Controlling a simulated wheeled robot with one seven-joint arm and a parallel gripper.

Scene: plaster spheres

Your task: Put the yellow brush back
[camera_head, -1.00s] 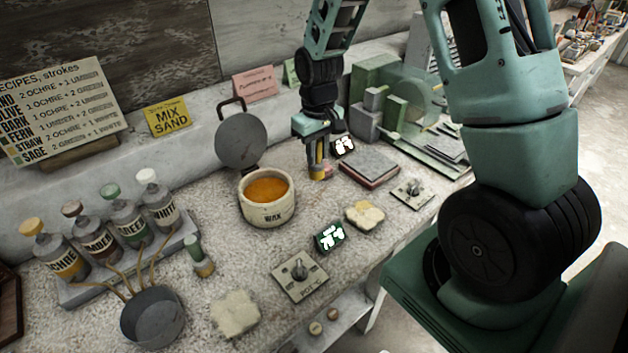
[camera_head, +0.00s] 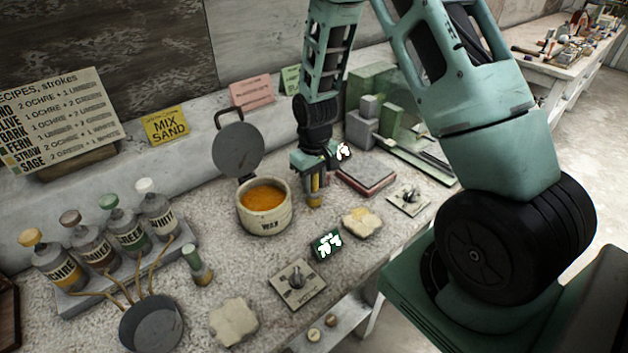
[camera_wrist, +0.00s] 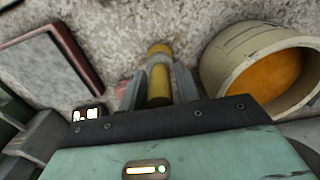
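The yellow brush (camera_head: 314,187) is upright between the fingers of my gripper (camera_head: 313,185), just right of the wax pot (camera_head: 264,212). In the wrist view, the yellow brush (camera_wrist: 159,75) shows as a yellow cylinder with a finger close on each side. My gripper (camera_wrist: 160,85) looks shut on it. Its lower end is near the table top; I cannot tell whether it touches. Its bristles cannot be made out.
The wax pot with its raised lid (camera_head: 238,149) stands close left. A red-edged slab (camera_head: 366,172) lies to the right. A stained pale pad (camera_head: 361,223) and a green display (camera_head: 327,244) are in front. Bottles (camera_head: 92,242) stand at left.

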